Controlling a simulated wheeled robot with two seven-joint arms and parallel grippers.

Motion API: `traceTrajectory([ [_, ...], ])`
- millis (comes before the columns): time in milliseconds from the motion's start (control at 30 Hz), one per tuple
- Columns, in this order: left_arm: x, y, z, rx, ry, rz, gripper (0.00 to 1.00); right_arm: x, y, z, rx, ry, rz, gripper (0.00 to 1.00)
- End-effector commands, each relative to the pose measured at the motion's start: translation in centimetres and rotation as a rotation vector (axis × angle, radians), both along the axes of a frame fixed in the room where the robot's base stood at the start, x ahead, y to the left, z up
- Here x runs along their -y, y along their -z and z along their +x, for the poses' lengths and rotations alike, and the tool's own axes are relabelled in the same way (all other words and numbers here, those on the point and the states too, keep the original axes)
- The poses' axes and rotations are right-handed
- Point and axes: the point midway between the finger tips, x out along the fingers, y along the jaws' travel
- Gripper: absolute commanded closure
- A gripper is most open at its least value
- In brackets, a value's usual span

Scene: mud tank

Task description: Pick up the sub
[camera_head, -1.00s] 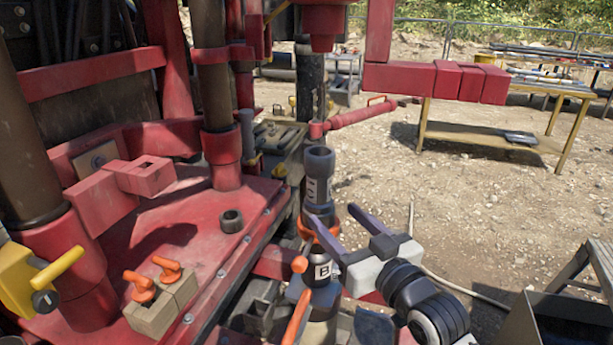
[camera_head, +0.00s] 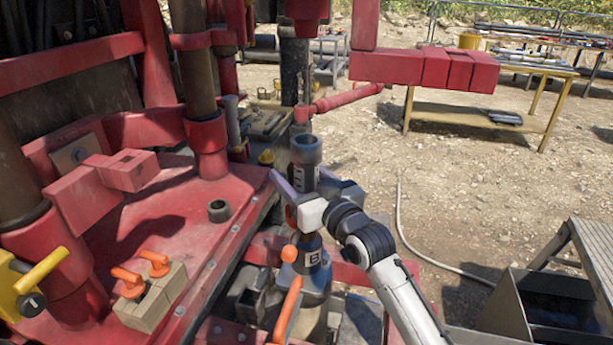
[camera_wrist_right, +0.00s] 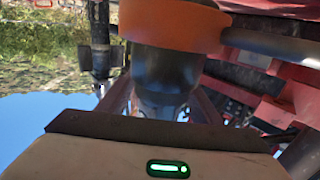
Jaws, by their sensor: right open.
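The sub (camera_head: 306,152) is a grey upright cylinder with an open top. It stands in a vertical stack above a dark lower pipe section marked "B" (camera_head: 311,258). My right gripper (camera_head: 299,175) is open, with its purple fingers on either side of the sub's lower part. Whether the fingers touch it cannot be told. In the right wrist view, an orange ring (camera_wrist_right: 170,26) and a dark cylinder (camera_wrist_right: 165,78) stand close in front of the gripper's body. The orange ring is mostly hidden by the gripper in the head view. My left gripper is not in view.
The red rig deck (camera_head: 150,235) with a short dark ring (camera_head: 219,211) lies left of the stack. A red beam (camera_head: 385,67) hangs at upper right. Gravel ground and a tool table (camera_head: 480,118) lie beyond.

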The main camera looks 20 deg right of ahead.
Motion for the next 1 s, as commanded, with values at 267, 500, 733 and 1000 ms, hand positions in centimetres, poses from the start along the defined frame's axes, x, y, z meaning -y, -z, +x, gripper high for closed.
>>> traceTrajectory([
  [267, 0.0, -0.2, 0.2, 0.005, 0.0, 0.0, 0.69, 0.0, 0.0, 0.0, 0.0, 0.0, 0.001, 0.51],
  [500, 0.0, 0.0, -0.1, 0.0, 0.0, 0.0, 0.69, 0.0, 0.0, 0.0, 0.0, 0.0, 0.001, 0.92],
  [733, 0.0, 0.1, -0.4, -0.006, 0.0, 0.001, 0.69, 0.0, -0.7, 0.0, 0.015, 0.0, 0.004, 1.0],
  [1000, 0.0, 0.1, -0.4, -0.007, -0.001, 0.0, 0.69, 0.0, -1.6, 0.1, 0.016, 0.0, 0.003, 1.0],
])
